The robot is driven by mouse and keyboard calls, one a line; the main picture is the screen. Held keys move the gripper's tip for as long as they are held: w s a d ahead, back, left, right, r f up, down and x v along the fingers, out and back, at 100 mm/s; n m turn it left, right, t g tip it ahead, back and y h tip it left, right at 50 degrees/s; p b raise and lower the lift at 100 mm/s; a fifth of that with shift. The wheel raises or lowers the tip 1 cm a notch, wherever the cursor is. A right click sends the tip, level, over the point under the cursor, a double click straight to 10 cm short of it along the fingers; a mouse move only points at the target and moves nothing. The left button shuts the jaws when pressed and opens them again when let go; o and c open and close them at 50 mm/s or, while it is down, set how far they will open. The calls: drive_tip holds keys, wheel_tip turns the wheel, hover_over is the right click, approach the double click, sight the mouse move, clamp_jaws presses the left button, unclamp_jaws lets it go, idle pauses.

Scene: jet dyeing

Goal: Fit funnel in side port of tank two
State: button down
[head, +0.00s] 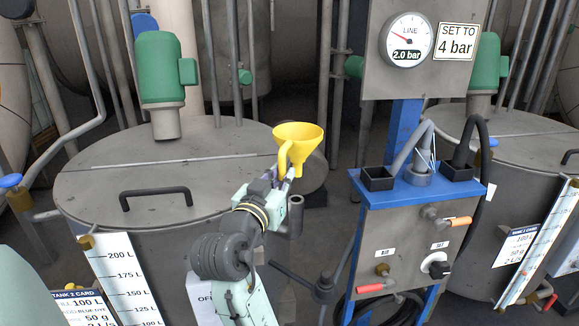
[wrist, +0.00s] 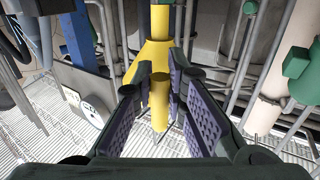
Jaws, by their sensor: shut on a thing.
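A yellow funnel (head: 299,132) is held up in the head view, its wide mouth facing upward. My gripper (head: 283,181) is shut on the funnel's handle, below its rim. In the wrist view the yellow handle (wrist: 160,92) lies between the two padded fingers of my gripper (wrist: 160,115). Tank two (head: 95,190) is the grey lidded tank on the left, with a tank 2 card (head: 80,305) at its front. A short upright grey pipe stub (head: 295,215) at its right side looks like the side port. It stands below the funnel and apart from it; my arm partly covers that area.
A blue-framed control stand (head: 412,245) with a gauge (head: 407,40) stands close on the right, with hoses on its top. A green motor (head: 163,70) and a black handle (head: 155,196) are on tank two's lid. Another tank (head: 520,150) stands at far right.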

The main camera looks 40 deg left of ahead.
drive_tip(key=shift+s+r, duration=0.1)
drive_tip(key=shift+s, duration=0.05)
drive_tip(key=shift+s+d, duration=0.1)
drive_tip(key=shift+s+f, duration=0.1)
drive_tip(key=shift+f, duration=0.1)
drive_tip(key=shift+f+b, duration=2.35)
drive_tip(key=shift+f, duration=0.4)
drive_tip(key=shift+f+b, duration=1.95)
drive_tip(key=shift+f, duration=0.7)
drive_tip(key=c, duration=1.5)
unclamp_jaws()
drive_tip(key=shift+c, duration=0.2)
drive_tip(key=v, duration=1.2)
